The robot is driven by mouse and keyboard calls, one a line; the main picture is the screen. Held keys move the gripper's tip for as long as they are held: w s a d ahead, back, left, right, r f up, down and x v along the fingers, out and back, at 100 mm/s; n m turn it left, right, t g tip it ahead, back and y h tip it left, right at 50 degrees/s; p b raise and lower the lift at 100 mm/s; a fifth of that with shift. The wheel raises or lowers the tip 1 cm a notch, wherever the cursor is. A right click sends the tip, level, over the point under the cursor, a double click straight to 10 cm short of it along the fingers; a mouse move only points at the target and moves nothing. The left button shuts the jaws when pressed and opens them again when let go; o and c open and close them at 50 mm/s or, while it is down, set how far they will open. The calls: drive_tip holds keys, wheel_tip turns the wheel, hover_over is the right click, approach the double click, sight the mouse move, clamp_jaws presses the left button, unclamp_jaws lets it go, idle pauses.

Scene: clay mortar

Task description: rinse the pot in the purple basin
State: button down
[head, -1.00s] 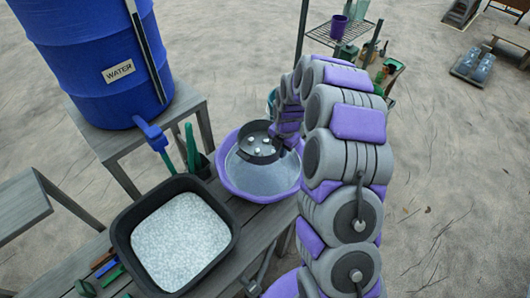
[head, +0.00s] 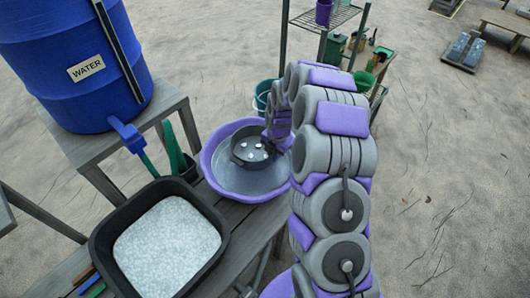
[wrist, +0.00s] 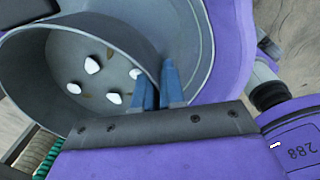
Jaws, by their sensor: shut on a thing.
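The pot (head: 241,160) is dark grey and round, with several white pebble-like bits and brown specks on its inner floor. It is inside the purple basin (head: 208,167), toward the basin's far side. The basin has a grey inside, and I cannot tell whether the pot touches its bottom. In the wrist view my gripper (wrist: 161,88) has blue fingers shut on the wall of the pot (wrist: 125,35). The purple basin (wrist: 232,60) curves around on the right there. In the head view my arm hides the gripper's fingers and the basin's right side.
A black tub (head: 101,249) of white granules stands on the wooden bench in front of the basin. A blue WATER barrel (head: 75,60) with a tap (head: 128,135) stands on a stand at left. A green-handled tool is behind the tub. A shelf rack (head: 322,20) stands behind my arm.

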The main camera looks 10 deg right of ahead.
drive_tip(key=f, duration=0.3)
drive_tip(key=f+b, duration=0.1)
drive_tip(key=f, duration=0.6)
drive_tip(key=shift+d+f, duration=0.3)
drive_tip(key=shift+d, duration=0.1)
drive_tip(key=shift+a+f, duration=0.1)
drive_tip(key=shift+f, duration=0.25)
drive_tip(key=a, duration=0.3)
drive_tip(key=shift+a+f, duration=0.2)
drive_tip(key=shift+f, duration=0.15)
drive_tip(key=shift+d, duration=1.15)
drive_tip(key=shift+d+f+b, duration=0.15)
drive_tip(key=shift+d+b, duration=0.2)
drive_tip(key=shift+d, duration=0.1)
drive_tip(key=shift+a+f+b, duration=0.2)
drive_tip(key=shift+a+f, duration=0.05)
drive_tip(key=shift+a, duration=0.45)
drive_tip(key=shift+a+f+b, duration=0.15)
drive_tip(key=shift+a+f, duration=0.05)
drive_tip(key=shift+a, duration=0.5)
drive_tip(key=shift+d, duration=1.15)
drive_tip(key=shift+a+r+b, duration=0.1)
drive_tip(key=shift+a+b, duration=0.3)
drive_tip(key=shift+a, duration=0.9)
drive_tip(key=shift+d+b, duration=0.4)
drive_tip(key=shift+d, duration=0.9)
drive_tip(key=shift+a, duration=1.05)
